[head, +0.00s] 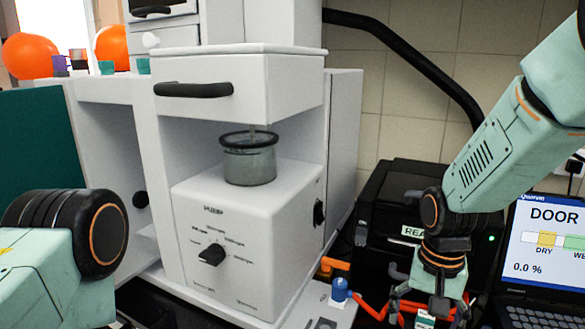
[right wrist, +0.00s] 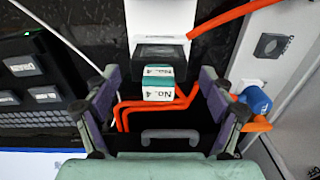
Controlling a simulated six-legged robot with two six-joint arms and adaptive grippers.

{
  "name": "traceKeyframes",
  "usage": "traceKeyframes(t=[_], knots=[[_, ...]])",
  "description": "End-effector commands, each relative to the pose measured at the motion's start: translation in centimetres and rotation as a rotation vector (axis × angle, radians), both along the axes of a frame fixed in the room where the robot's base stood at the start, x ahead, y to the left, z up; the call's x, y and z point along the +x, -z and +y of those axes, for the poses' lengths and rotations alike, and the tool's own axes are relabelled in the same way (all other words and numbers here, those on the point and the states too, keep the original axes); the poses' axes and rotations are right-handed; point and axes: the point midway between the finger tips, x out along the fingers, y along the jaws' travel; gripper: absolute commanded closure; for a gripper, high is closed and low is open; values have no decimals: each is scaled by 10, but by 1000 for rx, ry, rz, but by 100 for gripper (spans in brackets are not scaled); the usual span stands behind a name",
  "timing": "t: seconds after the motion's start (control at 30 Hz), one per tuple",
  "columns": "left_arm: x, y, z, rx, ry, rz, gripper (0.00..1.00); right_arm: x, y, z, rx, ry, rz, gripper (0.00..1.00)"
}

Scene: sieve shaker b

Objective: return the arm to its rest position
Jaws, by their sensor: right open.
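My right arm (head: 505,130) comes in from the upper right and bends down. Its gripper (head: 430,305) hangs low in front of the black box, left of the laptop. In the right wrist view the gripper (right wrist: 160,85) has its fingers spread wide with nothing gripped. A small teal-and-white block marked "No. 4" (right wrist: 158,82) shows between the fingers, beyond them; I cannot tell its distance. My left arm (head: 50,265) shows at the lower left; its gripper is out of frame.
The white sieve shaker (head: 245,245) carries a dark-rimmed pot (head: 249,160) under a drawer. A black box (head: 390,215) with a "READ…" label and a laptop (head: 545,250) flank my right gripper. Orange tubing (right wrist: 128,108) and a blue fitting (right wrist: 256,99) lie near the fingers.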

Motion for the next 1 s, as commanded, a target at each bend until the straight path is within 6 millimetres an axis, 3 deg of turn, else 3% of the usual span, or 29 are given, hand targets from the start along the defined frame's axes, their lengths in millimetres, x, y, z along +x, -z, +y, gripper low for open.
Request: traceKeyframes(t=[0.27,0.57,1.0], knots=[[0,0,0,0,0,0,31,0,2,0,0,0,1,18],[0,4,0,0,0,0,31,-1,37,0,0,0,4,18],[0,-5,0,0,0,0,31,1,-35,0,0,0,-4,18]])
